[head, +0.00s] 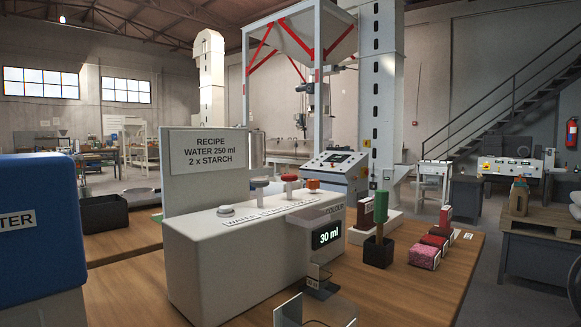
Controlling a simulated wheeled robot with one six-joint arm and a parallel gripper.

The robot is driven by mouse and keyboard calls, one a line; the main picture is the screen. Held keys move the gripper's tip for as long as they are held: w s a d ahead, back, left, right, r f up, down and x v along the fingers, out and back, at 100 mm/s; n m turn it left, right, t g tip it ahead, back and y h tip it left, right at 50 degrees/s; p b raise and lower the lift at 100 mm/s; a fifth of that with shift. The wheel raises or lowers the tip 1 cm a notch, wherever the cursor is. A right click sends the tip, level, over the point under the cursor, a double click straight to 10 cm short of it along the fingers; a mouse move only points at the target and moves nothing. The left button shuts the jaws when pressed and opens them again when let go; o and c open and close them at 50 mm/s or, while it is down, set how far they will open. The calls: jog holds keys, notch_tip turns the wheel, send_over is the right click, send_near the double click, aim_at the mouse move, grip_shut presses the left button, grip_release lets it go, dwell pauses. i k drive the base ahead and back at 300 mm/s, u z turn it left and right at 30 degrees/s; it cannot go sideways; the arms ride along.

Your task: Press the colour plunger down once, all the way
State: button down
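A white dispenser box (240,262) stands on the wooden table. A dark display (326,234) below reads 30 ml. A small clear cup (318,275) stands below the display. My gripper is not in view.
A recipe board (213,141) rises behind the box. A blue tank (38,235) fills the left. A dark holder (378,252) with a green-topped tool and several small packs (425,256) stand at right. Clear panels (315,310) are in front. The table (405,300) is bare at front right.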

aim_at(289, 179)
jog(key=z, duration=1.15)
jog(key=i, duration=0.7)
jog(key=u, duration=1.4)
